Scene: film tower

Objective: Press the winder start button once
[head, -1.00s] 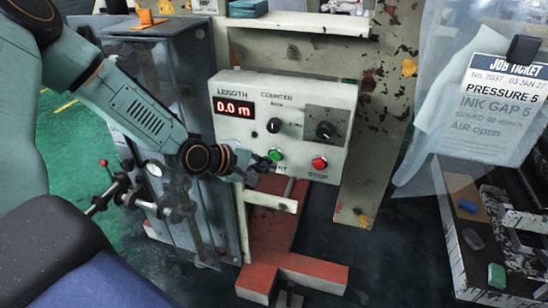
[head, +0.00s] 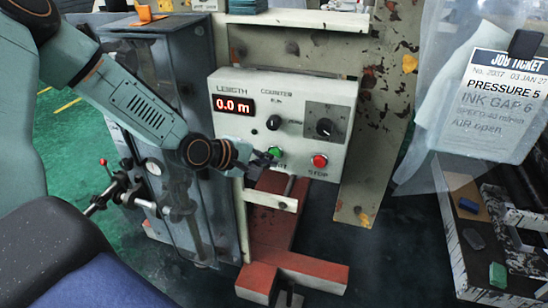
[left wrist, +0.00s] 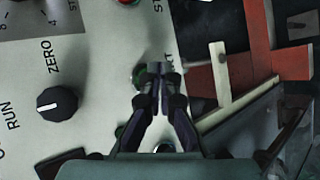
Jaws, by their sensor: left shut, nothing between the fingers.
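The winder control panel (head: 235,140) is a cream box with a red display reading 0.0 m. Its green start button (head: 275,152) sits low on the panel, left of the red stop button (head: 320,161). My left gripper (head: 268,159) is shut and empty, with its tips at the green button's lower left edge in the head view. In the left wrist view the shut fingertips (left wrist: 158,72) overlap the green button (left wrist: 139,76) and hide part of it. I cannot tell whether they touch it. My right gripper is not in view.
A grey cabinet (head: 165,90) stands left of the panel. A job ticket (head: 500,105) hangs at the right. Red beams (head: 290,272) lie below.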

